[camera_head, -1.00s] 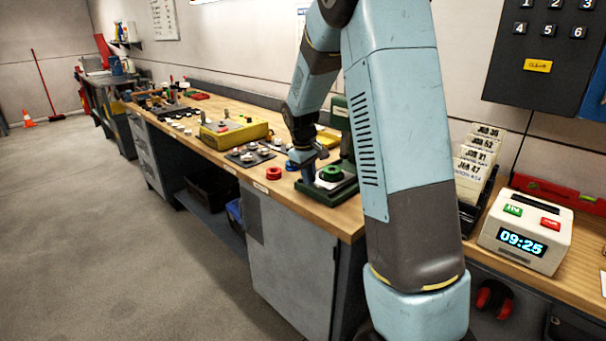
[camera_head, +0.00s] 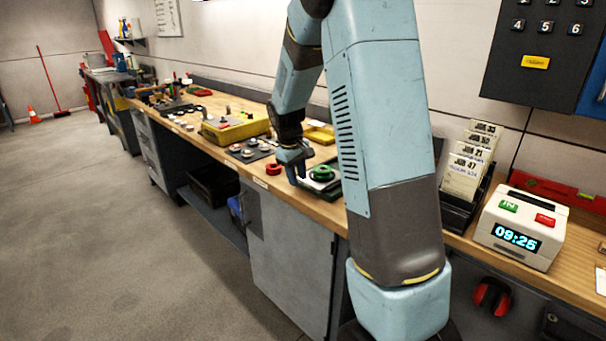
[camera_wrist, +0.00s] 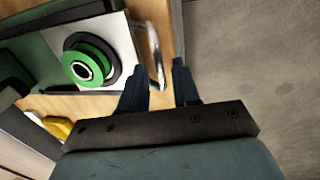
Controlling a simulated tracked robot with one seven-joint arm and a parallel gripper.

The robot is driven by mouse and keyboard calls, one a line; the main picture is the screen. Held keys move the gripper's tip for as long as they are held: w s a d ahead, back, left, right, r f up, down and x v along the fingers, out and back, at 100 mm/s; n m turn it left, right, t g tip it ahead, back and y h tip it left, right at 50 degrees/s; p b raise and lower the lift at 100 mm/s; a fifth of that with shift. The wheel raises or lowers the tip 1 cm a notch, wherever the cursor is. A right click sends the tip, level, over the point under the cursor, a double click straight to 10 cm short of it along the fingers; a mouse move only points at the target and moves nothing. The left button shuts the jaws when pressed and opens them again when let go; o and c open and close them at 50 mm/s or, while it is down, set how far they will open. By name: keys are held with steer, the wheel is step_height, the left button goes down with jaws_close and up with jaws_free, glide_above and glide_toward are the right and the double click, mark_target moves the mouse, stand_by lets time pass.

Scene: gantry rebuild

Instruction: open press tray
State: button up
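The press tray (camera_wrist: 118,42) is a pale plate at the upper left of the wrist view, carrying a green ring (camera_wrist: 88,62) with a black rim around its base. A bent metal bar handle (camera_wrist: 156,55) runs along the tray's right side, near the wooden bench edge. My gripper (camera_wrist: 156,66) is open, its two blue fingers on either side of the handle's line, with the handle's end just ahead of or between the tips. Contact cannot be told. In the head view, my gripper (camera_head: 293,172) hangs beside the green ring (camera_head: 322,173); my arm hides much of the press.
A red ring (camera_head: 273,169) lies on the wooden bench left of my gripper. A yellow box (camera_head: 235,130) and a dark mat with small parts are farther left. Card holder (camera_head: 466,175) and a white clock (camera_head: 522,232) stand right of my arm. Open floor lies in front.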

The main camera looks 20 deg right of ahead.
steer(key=shift+o, duration=0.3)
steer(key=shift+r, duration=0.1)
step_height(320, 180, up, 13)
steer(key=s+a, duration=0.1)
steer(key=a, duration=0.1)
steer(key=shift+a, duration=0.15)
steer(key=shift+r, duration=0.1)
stand_by(0.3)
steer(key=s+a+r+m+t+y, duration=0.1)
steer(key=s+r, duration=0.2)
steer(key=s, duration=0.5)
steer(key=s+a+r+m+t, duration=0.1)
steer(key=s+r, duration=0.3)
steer(key=s, duration=0.3)
steer(key=s+a+f+m+t, duration=0.1)
steer(key=s, duration=0.7)
steer(key=s+a+f+m+t+y, duration=0.1)
steer(key=s, duration=0.7)
steer(key=shift+m+t, duration=0.3)
steer(key=shift+t, duration=0.1)
